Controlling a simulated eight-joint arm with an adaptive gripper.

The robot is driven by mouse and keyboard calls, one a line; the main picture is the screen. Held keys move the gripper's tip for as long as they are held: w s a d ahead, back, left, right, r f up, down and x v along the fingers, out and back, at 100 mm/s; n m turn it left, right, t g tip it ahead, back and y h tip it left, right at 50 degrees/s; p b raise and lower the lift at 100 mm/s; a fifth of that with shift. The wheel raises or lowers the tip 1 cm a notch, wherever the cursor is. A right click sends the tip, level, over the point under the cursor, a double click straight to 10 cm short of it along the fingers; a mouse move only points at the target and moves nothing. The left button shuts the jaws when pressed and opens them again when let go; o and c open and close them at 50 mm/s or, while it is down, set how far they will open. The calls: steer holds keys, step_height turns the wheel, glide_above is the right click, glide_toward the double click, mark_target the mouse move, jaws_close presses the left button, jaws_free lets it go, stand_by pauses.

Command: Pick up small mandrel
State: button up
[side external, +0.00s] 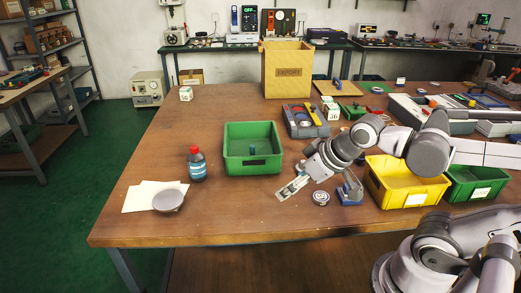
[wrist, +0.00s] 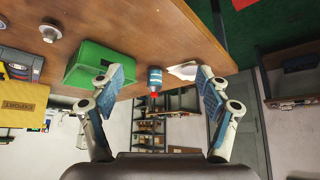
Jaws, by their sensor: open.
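I cannot tell for sure which thing is the small mandrel. A small blue-teal upright peg (side external: 252,150) stands in the green bin (side external: 235,168); the bin also shows in the wrist view (wrist: 82,62). A round grey metal part (side external: 321,198) lies on the table right of my gripper; in the wrist view a stepped grey round part (wrist: 50,33) lies near the table edge. My gripper (side external: 292,187) is open and empty, above the table between the bin and the round part. Its spread fingers also show in the wrist view (wrist: 163,84), tilted toward the bottle side.
A dark bottle with red cap (side external: 197,165) and white papers with a grey dish (side external: 168,201) are at left. A blue stand (side external: 350,190), yellow bin (side external: 405,185) and second green bin (side external: 475,184) are at right. The cardboard box (side external: 287,70) stands behind.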

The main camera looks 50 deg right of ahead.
steer(key=n+g, duration=0.7)
steer(key=n, duration=1)
glide_above(303, 162)
step_height(303, 162, down, 7)
steer(key=shift+a+r, duration=0.15)
steer(key=shift+d+f, duration=0.2)
steer(key=shift+f, duration=0.1)
step_height(303, 162, down, 10)
steer(key=shift+d+f, duration=0.1)
steer(key=shift+f, duration=0.15)
steer(key=c, duration=1.6)
